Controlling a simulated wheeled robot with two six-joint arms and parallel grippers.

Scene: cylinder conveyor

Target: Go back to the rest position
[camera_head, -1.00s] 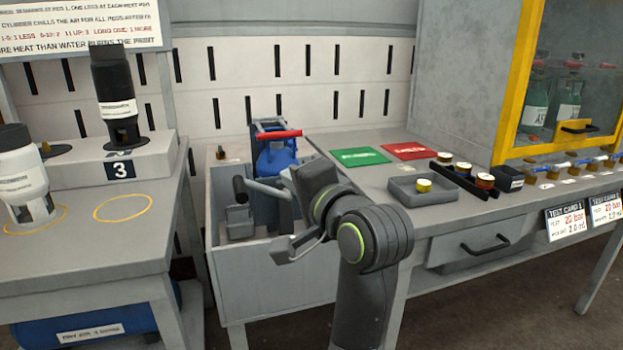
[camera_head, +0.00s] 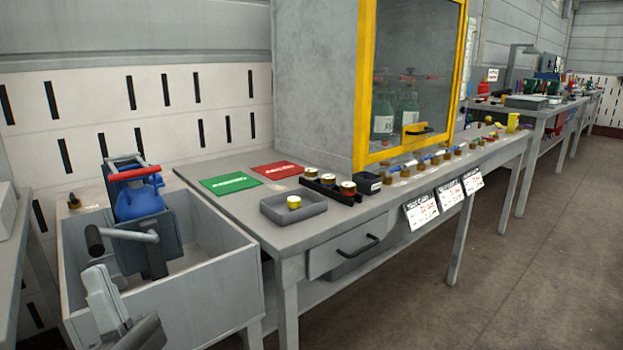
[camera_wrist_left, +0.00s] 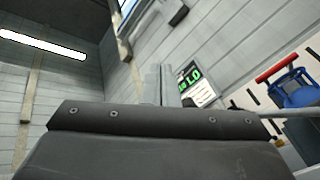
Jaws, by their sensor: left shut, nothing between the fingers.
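My left gripper (camera_head: 104,300) shows at the lower left of the head view, in front of the grey bin, with only a small part of its arm in the frame. In the left wrist view the gripper (camera_wrist_left: 158,85) points up past its dark body, with its pale fingers together and nothing between them. My right gripper is in neither view.
The grey bin (camera_head: 195,285) holds a blue device (camera_head: 139,198) with a red handle and a black-knobbed lever (camera_head: 125,235). Right of it, a bench (camera_head: 225,215) carries green and red mats, a small tray (camera_head: 293,222) and a yellow-framed cabinet (camera_head: 364,90). Open floor (camera_head: 530,270) lies at right.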

